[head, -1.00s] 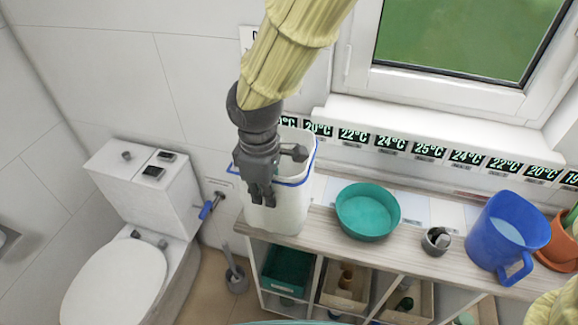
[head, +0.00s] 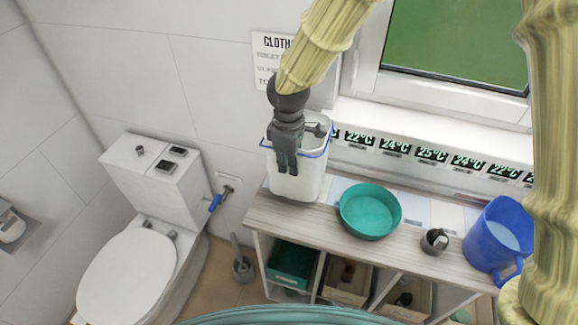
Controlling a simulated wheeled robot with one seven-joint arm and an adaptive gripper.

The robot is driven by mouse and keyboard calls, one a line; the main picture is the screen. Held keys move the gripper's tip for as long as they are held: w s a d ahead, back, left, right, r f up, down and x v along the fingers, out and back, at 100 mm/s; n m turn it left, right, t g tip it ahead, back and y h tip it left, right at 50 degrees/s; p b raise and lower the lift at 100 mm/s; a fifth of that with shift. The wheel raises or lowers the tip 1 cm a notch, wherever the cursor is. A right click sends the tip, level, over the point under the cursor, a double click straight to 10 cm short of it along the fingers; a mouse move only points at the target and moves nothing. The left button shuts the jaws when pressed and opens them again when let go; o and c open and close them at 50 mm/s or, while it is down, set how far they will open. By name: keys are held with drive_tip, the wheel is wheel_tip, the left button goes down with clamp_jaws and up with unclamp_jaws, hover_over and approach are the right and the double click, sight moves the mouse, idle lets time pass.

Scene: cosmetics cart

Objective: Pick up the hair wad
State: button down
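I cannot make out a hair wad for certain in the head view. My gripper (head: 286,168) is dark grey and points down in front of the white bin (head: 312,180) with a blue rim, at the left end of the wooden shelf top (head: 330,228). It covers part of the bin. Its fingers look close together, but their gap is too small to judge, and I see nothing between them.
A teal bowl (head: 370,212), a small dark cup (head: 435,241) with unclear contents and a blue jug (head: 497,240) stand on the shelf top. A toilet (head: 130,270) and a toilet brush (head: 241,265) are at left. A window is above.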

drive_tip(key=shift+f, duration=0.95)
drive_tip(key=shift+f, duration=0.2)
drive_tip(key=c, duration=1.6)
unclamp_jaws()
drive_tip(key=shift+c, duration=0.2)
drive_tip(key=shift+r, duration=0.1)
